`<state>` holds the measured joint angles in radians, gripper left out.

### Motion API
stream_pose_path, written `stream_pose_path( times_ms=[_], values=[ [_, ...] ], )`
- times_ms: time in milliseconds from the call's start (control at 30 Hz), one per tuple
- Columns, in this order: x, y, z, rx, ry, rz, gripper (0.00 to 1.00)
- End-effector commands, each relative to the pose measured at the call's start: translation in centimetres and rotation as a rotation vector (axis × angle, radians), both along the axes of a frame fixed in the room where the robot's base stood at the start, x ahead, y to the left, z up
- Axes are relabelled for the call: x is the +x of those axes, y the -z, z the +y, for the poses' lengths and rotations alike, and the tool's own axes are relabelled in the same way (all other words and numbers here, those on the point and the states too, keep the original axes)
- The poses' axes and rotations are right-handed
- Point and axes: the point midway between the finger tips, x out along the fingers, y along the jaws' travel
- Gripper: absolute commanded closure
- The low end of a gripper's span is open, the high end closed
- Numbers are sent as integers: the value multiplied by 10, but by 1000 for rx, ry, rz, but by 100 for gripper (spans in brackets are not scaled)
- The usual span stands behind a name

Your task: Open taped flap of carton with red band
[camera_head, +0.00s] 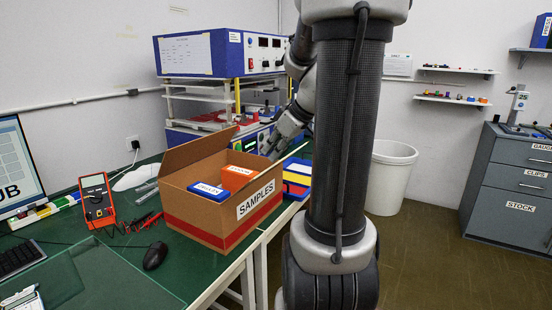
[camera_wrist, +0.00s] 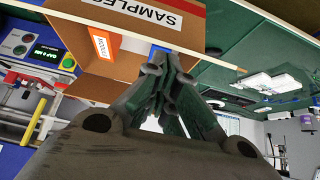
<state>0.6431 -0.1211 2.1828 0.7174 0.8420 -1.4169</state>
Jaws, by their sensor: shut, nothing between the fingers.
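The brown carton (camera_head: 210,232) with a red band along its bottom stands on the green bench, with a SAMPLES label on its right side. Its top is open. One flap (camera_head: 200,148) stands up along the far left edge. Inside are a blue box (camera_head: 208,191) and an orange box (camera_head: 238,175), both with white labels. My gripper (camera_head: 268,154) is at the carton's far right rim, shut and empty. In the wrist view the shut fingers (camera_wrist: 165,62) overlap the carton (camera_wrist: 190,30); I cannot tell whether they touch it. No tape is clearly visible.
A red multimeter (camera_head: 97,200) with leads and a black mouse (camera_head: 154,256) lie left of the carton. A instrument rack (camera_head: 212,52) stands behind. Coloured boxes (camera_head: 297,178) sit right of the carton near the bench edge. A white bin (camera_head: 388,180) stands on the floor.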

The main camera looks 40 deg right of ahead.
Motion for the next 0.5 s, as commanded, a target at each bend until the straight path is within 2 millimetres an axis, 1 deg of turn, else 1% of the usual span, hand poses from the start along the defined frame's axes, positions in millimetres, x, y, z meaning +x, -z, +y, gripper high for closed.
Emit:
stream_pose_path(
  times_ms=[67, 100, 300, 500],
  values=[
    [12, -11, 2, -2, -3, -3, 100],
    [11, -16, -1, -2, 0, -3, 100],
    [-30, -34, -16, 0, 7, -2, 100],
    [-60, -48, -26, 0, 5, -1, 100]
  ],
)
